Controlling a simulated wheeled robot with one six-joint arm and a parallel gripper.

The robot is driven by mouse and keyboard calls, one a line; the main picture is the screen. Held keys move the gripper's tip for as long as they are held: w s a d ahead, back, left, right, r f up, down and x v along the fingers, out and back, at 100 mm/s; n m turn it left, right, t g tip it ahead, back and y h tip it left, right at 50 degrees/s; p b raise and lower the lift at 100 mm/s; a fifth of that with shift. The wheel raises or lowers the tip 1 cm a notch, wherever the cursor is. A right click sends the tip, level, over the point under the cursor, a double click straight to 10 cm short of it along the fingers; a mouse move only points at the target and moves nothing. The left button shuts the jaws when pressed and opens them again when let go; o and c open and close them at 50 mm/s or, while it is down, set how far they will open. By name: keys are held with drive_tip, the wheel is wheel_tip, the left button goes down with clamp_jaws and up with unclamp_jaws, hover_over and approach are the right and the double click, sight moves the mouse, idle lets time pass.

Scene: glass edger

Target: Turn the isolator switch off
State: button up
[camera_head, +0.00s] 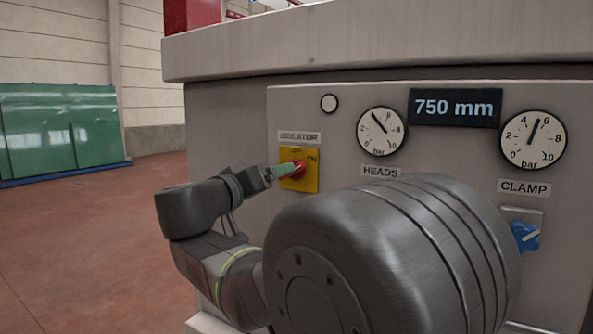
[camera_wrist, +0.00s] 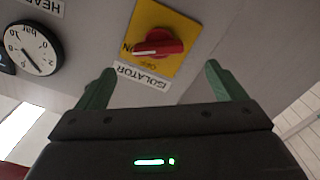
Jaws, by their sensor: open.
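The isolator switch is a red rotary handle (camera_head: 299,170) on a yellow square plate (camera_head: 313,184), under the ISOLATOR label (camera_head: 299,136). In the wrist view, which is upside down, the red handle (camera_wrist: 160,46) lies roughly crosswise, with one end at the ON mark. The OFF mark (camera_wrist: 150,66) shows on the plate below it. My gripper (camera_head: 283,171) is at the left of the switch in the head view. In the wrist view my gripper (camera_wrist: 160,70) is open, its green fingers wide apart, with the handle centred beyond their tips. No contact is visible.
The panel carries a heads gauge (camera_head: 380,131), a clamp gauge (camera_head: 533,139), a 750 mm display (camera_head: 455,108) and a blue knob (camera_head: 525,236). A ledge (camera_head: 380,40) overhangs the panel. Green sheets (camera_head: 60,130) stand far left, beyond open floor.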

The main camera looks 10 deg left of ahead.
sight(291, 175)
drive_tip(key=p+x, duration=0.2)
drive_tip(key=x, duration=0.7)
drive_tip(key=shift+w+d, duration=0.15)
drive_tip(key=c, duration=1)
